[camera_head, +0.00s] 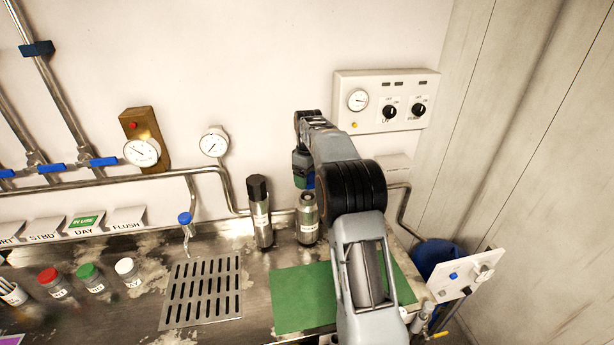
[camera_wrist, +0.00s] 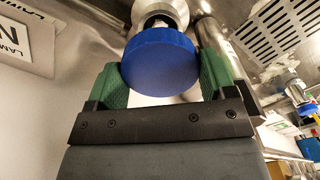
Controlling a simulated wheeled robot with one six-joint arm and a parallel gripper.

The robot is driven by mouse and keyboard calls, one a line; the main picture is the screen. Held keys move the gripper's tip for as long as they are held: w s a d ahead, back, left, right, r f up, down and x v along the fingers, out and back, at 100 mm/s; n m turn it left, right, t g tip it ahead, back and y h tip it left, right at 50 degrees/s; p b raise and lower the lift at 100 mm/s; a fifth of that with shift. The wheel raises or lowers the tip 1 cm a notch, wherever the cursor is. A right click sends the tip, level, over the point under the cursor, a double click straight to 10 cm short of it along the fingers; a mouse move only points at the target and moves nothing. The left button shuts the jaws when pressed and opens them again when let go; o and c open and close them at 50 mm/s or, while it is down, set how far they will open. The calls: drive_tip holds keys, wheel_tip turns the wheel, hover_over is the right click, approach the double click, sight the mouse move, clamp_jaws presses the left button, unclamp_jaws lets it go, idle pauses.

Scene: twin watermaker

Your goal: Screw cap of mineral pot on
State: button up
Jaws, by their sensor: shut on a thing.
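My gripper (camera_head: 305,182) points down at the back of the steel bench, with its green fingers closed on the two sides of a round blue cap (camera_wrist: 160,62). Only a small bit of the blue cap (camera_head: 310,181) shows in the head view. A grey pot with a pale label (camera_head: 307,227) stands upright just below the gripper. Its narrow top shows a dark, uncapped mouth, and the cap appears above it. In the wrist view a pale round body (camera_wrist: 163,14) is partly hidden behind the cap. I cannot tell whether they touch.
A tall bottle with a black cap (camera_head: 260,212) stands close left of the pot. A green mat (camera_head: 300,300) lies in front, beside a drain grate (camera_head: 202,291). Jars with red (camera_head: 48,275), green (camera_head: 87,271) and white (camera_head: 125,266) lids stand left. Pipes run along the wall behind.

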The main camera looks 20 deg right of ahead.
sight(308, 197)
drive_tip(key=shift+f+b, duration=1.45)
drive_tip(key=shift+f, duration=1.35)
drive_tip(key=shift+f, duration=0.25)
drive_tip(key=shift+r+p, duration=0.15)
drive_tip(key=shift+p, duration=0.3)
drive_tip(key=shift+f, duration=0.55)
drive_tip(key=o, duration=0.3)
drive_tip(key=c, duration=0.6)
drive_tip(key=shift+r, duration=0.1)
